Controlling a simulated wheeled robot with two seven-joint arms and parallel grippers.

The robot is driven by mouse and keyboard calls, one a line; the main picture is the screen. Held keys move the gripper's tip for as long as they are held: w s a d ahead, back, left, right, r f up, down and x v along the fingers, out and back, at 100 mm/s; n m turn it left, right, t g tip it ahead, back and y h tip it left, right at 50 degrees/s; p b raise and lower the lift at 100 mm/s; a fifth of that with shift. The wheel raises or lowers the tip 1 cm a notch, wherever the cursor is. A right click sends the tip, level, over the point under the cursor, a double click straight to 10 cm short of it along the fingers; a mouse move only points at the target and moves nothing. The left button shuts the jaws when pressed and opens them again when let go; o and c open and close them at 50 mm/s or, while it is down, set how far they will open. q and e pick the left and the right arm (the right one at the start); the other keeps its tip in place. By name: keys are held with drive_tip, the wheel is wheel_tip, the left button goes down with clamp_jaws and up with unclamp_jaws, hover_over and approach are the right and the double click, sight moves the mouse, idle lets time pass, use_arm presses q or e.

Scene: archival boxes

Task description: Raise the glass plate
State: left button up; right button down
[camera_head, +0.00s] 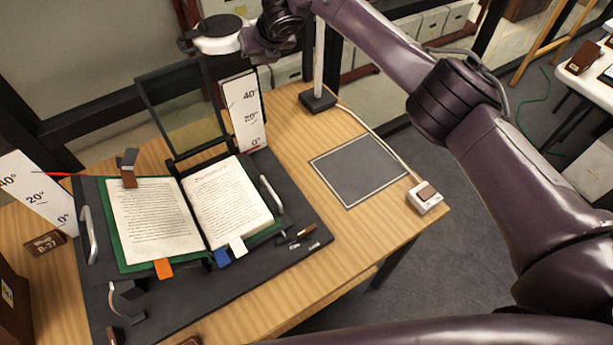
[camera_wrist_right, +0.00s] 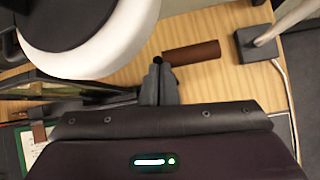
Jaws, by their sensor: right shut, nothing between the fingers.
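The glass plate (camera_head: 190,112) is a clear pane in a black frame. It stands tilted up behind an open book (camera_head: 150,222), its lower edge at the back of the dark cradle (camera_head: 295,262). Part of its frame seems to show at the left of the right wrist view (camera_wrist_right: 50,88). My right gripper (camera_wrist_right: 159,66) is shut and empty, beside the round white lamp head (camera_wrist_right: 105,48); in the head view the lamp head (camera_head: 218,38) hides much of it. I cannot tell whether it touches the frame. My left gripper is not in view.
Angle scales stand at the right (camera_head: 246,112) and left (camera_head: 38,190) of the cradle. A lamp post base (camera_head: 318,98) and a switch box on a cable (camera_head: 425,197) stand on the wooden table. A grey mat (camera_head: 360,170) at right is empty.

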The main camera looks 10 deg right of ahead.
drive_tip(key=b+v, duration=0.2)
drive_tip(key=v, duration=0.5)
drive_tip(key=shift+s+r, duration=0.2)
drive_tip(key=shift+r, duration=0.1)
drive_tip(key=shift+d, duration=0.1)
